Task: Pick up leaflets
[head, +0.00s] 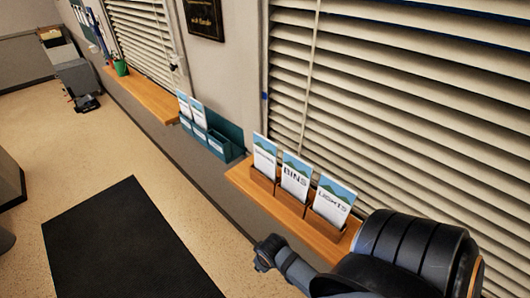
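The left leaflet (264,157) has small print I cannot read, the middle leaflet (296,178) reads BINS and the right leaflet (332,202) reads LIGHTS. Farther along the wall, two more white leaflets, a left one (184,105) and a right one (198,115), stand at the far end of a teal rack (228,136) with labelled compartments. Dark and grey arm parts of mine fill the lower right, in front of the near sill. I see no gripper fingers of either arm.
The near sill (243,180) runs below closed blinds (400,110). A farther sill (146,93) holds a green plant pot (121,68). A black mat (120,240) lies on the tan floor. A grey cabinet (77,78) stands at the back left.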

